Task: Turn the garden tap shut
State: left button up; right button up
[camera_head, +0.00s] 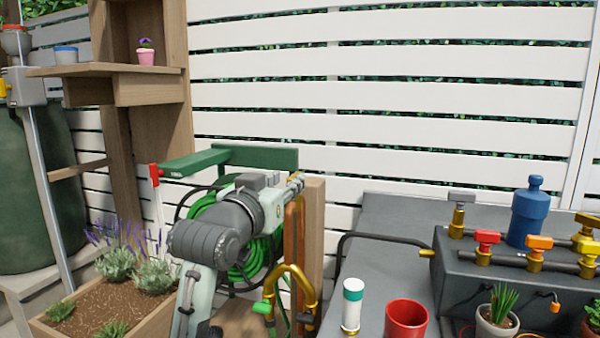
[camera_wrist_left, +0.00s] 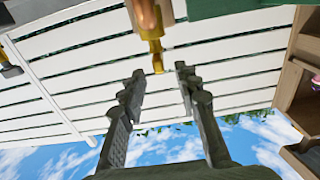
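The garden tap seems to be the brass fitting on the copper pipe (camera_head: 293,232) by the wooden post (camera_head: 315,230). In the left wrist view a brass tap part (camera_wrist_left: 152,40) hangs in from the top edge, its lower tip between or just beyond my fingertips. I cannot tell whether they touch. My left gripper (camera_head: 296,182) is at the top of the post in the head view, its arm partly covering the pipe and hose. In the left wrist view my left gripper (camera_wrist_left: 160,71) is open and empty. The tap's handle cannot be made out clearly. My right gripper is not in view.
A green hose reel bracket (camera_head: 258,156) is behind my arm. A grey bench (camera_head: 375,255) at right holds a red pot (camera_head: 405,318) and coloured valves (camera_head: 487,238). A planter (camera_head: 100,305) stands left.

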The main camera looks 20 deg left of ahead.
aim_at(294, 174)
pick_arm(q)
jog(key=w, duration=0.4)
jog(key=shift+w+d, duration=0.1)
jog(key=shift+w+f, duration=0.1)
jog(key=shift+w, duration=0.5)
jog(key=shift+c, duration=1.1)
jog(key=c, duration=0.5)
grip_shut()
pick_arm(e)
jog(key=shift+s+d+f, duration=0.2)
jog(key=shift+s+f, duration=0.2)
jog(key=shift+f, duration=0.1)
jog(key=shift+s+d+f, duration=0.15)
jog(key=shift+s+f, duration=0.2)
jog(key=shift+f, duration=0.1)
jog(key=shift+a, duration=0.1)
